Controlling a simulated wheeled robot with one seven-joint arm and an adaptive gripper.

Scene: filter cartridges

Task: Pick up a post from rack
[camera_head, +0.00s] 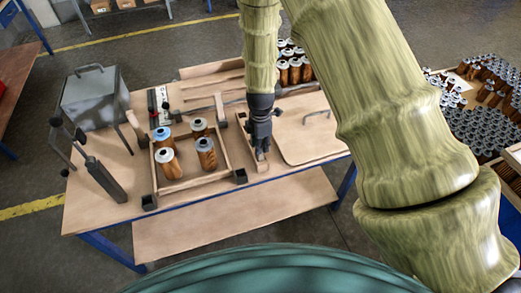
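My gripper (261,149) is dark and points down at the middle of the wooden workbench, over a narrow wooden rack (245,132). A small pale piece shows at the fingertips. It may be a post in the rack, but it is too small to tell. I cannot tell whether the fingers are open or shut on it. The gripper covers much of the rack. No other post can be made out clearly.
Left of the rack, a square wooden frame (206,187) holds several orange-brown cartridges (207,154). A flat wooden board with a handle (320,140) lies to the right. A grey metal box (92,100) stands at the left. More cartridges (295,72) stand behind my gripper.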

